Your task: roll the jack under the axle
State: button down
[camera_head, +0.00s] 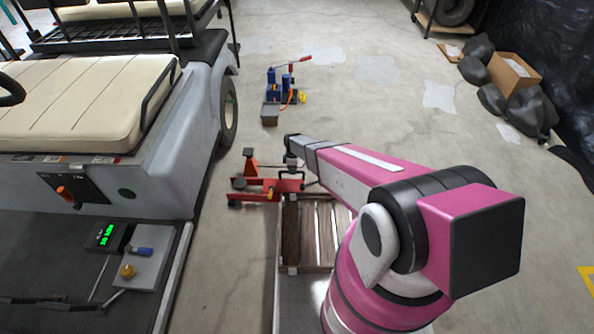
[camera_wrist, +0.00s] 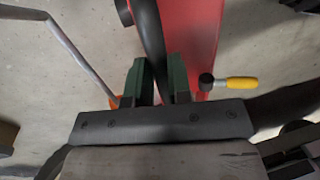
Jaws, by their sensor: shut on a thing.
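The red floor jack (camera_head: 262,187) sits low on the concrete beside the cart's rear side. Its red body also fills the upper middle of the wrist view (camera_wrist: 200,35), with a short yellow-ended lever (camera_wrist: 240,83) at its right. My gripper (camera_wrist: 157,78) is shut on a dark curved bar (camera_wrist: 150,35) of the jack, which passes between the two green fingers. In the head view the gripper is small and partly hidden at the jack's right end. The white cart (camera_head: 200,130) stands at the left with a rear wheel (camera_head: 229,110). The axle is hidden by the body.
A slatted wooden crate or pallet (camera_head: 290,245) lies just in front of the jack. Dark sacks (camera_head: 522,112) and a cardboard box (camera_head: 514,72) lie at right.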

jog(key=w+a, duration=0.1)
jog(key=a, duration=3)
jog(key=shift+a, duration=0.1)
jog(key=c, duration=1.1)
grip_release()
jog(key=shift+o, duration=0.2)
notch_tip(320, 180, up, 11)
jog(key=w, duration=0.2)
jog(key=shift+f, duration=0.2)
